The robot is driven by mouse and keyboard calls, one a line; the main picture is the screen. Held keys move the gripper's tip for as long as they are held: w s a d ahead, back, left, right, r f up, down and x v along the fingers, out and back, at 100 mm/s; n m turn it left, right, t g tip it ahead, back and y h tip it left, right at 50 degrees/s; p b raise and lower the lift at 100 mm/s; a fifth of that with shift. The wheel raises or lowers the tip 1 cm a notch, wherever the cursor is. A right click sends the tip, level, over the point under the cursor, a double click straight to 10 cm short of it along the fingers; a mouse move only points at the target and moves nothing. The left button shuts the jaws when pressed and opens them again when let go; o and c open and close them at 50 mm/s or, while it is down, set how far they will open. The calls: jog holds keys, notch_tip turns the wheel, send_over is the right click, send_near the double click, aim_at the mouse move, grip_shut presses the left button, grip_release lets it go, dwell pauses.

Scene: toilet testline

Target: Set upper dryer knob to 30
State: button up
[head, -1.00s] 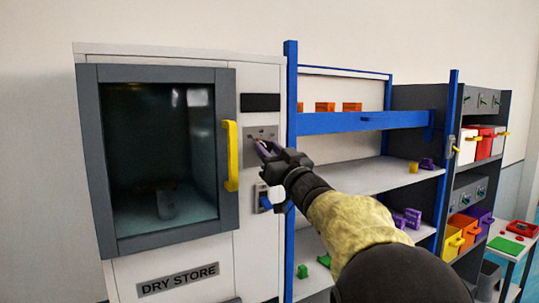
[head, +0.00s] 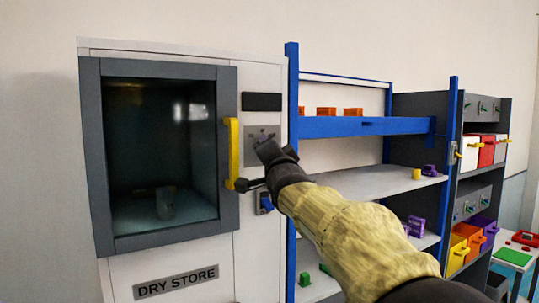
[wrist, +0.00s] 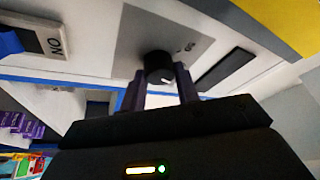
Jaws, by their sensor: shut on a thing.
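The dryer is the white cabinet (head: 88,150) marked DRY STORE, with a dark glass door. Its grey knob plate (head: 262,132) sits right of the door, below a black display. In the wrist view the black round knob (wrist: 159,66) stands on the grey plate (wrist: 130,42), with a white mark on its edge. The fingers of my gripper (wrist: 160,84) are on both sides of the knob, shut on it. In the head view my gripper (head: 266,150) hides the knob. A small label shows on the plate, too blurred to read surely.
A yellow door handle (head: 232,150) is close left of my gripper. A blue-framed shelf (head: 292,120) stands close on the right.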

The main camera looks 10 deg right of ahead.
jog(key=m+g+p, duration=0.1)
jog(key=m+p, duration=0.1)
jog(key=m, duration=0.1)
jog(key=m+g+h+p, duration=0.1)
jog(key=m+p, duration=0.2)
jog(key=m, duration=0.1)
jog(key=shift+a+r+h, duration=0.1)
jog(key=shift+h, duration=0.2)
jog(key=o, duration=1)
